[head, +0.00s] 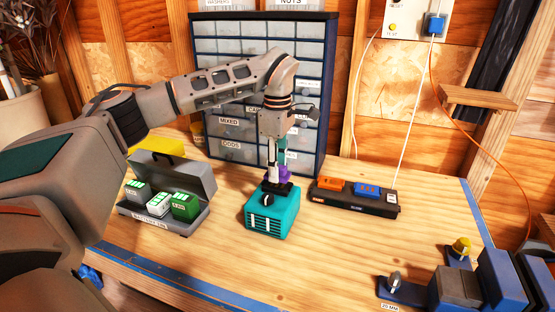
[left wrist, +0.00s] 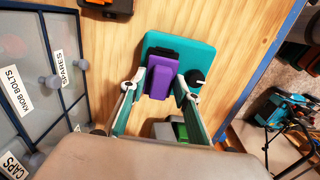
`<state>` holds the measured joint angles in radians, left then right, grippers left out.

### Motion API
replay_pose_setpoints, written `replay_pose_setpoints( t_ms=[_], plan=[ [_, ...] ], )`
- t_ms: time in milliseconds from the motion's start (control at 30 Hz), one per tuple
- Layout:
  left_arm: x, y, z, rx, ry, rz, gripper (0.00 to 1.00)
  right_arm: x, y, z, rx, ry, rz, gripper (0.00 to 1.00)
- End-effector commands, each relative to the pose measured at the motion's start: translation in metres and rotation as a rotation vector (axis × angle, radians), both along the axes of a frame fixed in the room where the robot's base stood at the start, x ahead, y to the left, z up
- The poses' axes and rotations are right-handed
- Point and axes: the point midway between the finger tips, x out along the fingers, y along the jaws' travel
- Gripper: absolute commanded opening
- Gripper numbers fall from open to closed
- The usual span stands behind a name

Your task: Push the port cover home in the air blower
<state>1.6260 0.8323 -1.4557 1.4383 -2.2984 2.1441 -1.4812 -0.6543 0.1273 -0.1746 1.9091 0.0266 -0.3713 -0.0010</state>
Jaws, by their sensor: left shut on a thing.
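The teal air blower (head: 272,218) sits on the workbench with a black knob and white slots on its front. It also shows in the left wrist view (left wrist: 200,58). My left gripper (head: 277,176) points down over its top. It is shut on a purple piece, seemingly the port cover (left wrist: 158,82), held between both fingers. The purple piece meets a black part (left wrist: 180,50) on top of the blower. I cannot tell how far in it sits. My right gripper is not in view.
An open grey battery bin (head: 190,216) with several batteries stands left of the blower. A black charger strip (head: 358,203) lies to the right. A blue drawer cabinet (head: 325,95) stands behind. A blue fixture (head: 500,278) is at front right.

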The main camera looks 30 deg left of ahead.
Motion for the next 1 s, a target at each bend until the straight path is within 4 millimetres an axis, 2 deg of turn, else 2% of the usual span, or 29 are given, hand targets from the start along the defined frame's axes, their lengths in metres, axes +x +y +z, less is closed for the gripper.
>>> replay_pose_setpoints(
  t_ms=[300,1000],
  plan=[
    [0.0000,0.0002,-0.0112,-0.001,0.000,0.001,0.10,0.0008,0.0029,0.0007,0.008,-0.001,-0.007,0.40],
    [-0.0001,0.0001,-0.0112,-0.001,-0.001,0.001,0.10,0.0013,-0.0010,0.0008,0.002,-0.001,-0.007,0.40]
  ],
)
